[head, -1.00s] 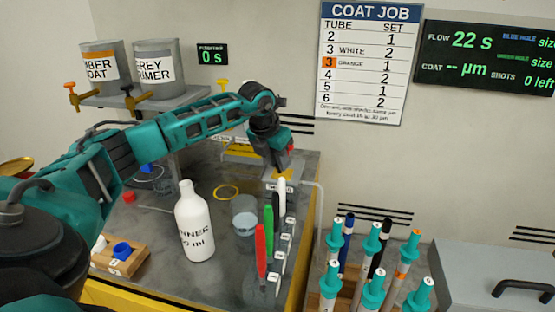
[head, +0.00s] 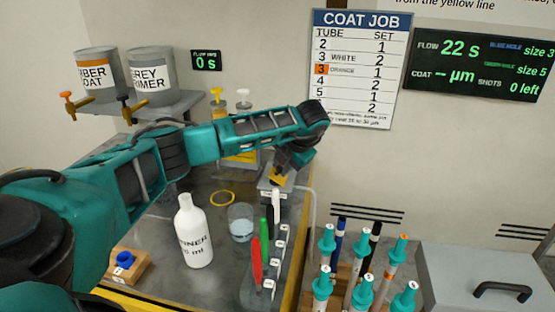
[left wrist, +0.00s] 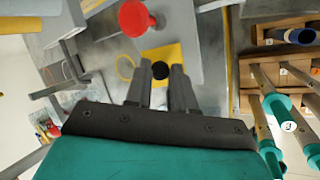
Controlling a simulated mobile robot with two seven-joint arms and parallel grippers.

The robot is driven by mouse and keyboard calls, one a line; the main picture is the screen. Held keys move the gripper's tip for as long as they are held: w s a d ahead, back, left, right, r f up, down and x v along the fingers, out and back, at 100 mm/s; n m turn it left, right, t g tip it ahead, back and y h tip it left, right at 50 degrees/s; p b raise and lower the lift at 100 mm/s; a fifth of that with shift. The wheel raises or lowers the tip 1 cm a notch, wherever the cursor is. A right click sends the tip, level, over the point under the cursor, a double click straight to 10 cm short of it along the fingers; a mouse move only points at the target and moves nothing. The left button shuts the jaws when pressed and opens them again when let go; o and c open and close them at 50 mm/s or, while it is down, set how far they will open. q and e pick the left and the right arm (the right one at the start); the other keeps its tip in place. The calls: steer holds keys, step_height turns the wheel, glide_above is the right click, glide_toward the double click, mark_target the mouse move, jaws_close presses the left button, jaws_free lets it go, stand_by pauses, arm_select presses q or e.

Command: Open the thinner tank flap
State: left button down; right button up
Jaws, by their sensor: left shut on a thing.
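The thinner tank is a small grey box (head: 268,187) at the back right of the bench in the head view. Its yellow flap (head: 277,177) shows just under my left gripper (head: 283,169). In the left wrist view the yellow flap (left wrist: 180,56) has a black knob (left wrist: 160,70) between the fingertips of my left gripper (left wrist: 159,78), which is shut on it. The hand leans, with its wrist up and to the right. How far the flap is raised I cannot tell. My right gripper is not in view.
A white thinner bottle (head: 194,235), a glass beaker (head: 240,222) and a rack of coloured pens (head: 264,255) stand in front of the tank. Teal-capped tubes (head: 363,290) stand at right.

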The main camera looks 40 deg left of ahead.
arm_select(q)
steer(key=shift+w+d+g+y, duration=0.4)
steer(key=shift+d+y, duration=0.1)
steer(key=shift+y, duration=0.3)
steer(key=shift+w+d+f+m+g+y+b, duration=0.15)
steer(key=shift+d+m+g+y+b, duration=0.1)
steer(key=shift+d+y+b, duration=0.25)
steer(key=shift+w+d+f+m+g+y+b, duration=0.15)
steer(key=shift+g+y+b, duration=0.1)
steer(key=shift+y, duration=0.45)
steer(key=d+y+b, duration=0.1)
steer(key=y+b, duration=0.1)
steer(key=b, duration=0.1)
steer(key=w+f+m+g+y+b, duration=0.1)
steer(key=y+b, duration=0.1)
steer(key=b, duration=0.1)
steer(key=d+m+g+y+b, duration=0.1)
steer(key=y+b, duration=0.2)
steer(key=shift+w+d+f+b, duration=0.25)
steer(key=shift+d+f+b, duration=0.05)
steer(key=shift+f, duration=0.1)
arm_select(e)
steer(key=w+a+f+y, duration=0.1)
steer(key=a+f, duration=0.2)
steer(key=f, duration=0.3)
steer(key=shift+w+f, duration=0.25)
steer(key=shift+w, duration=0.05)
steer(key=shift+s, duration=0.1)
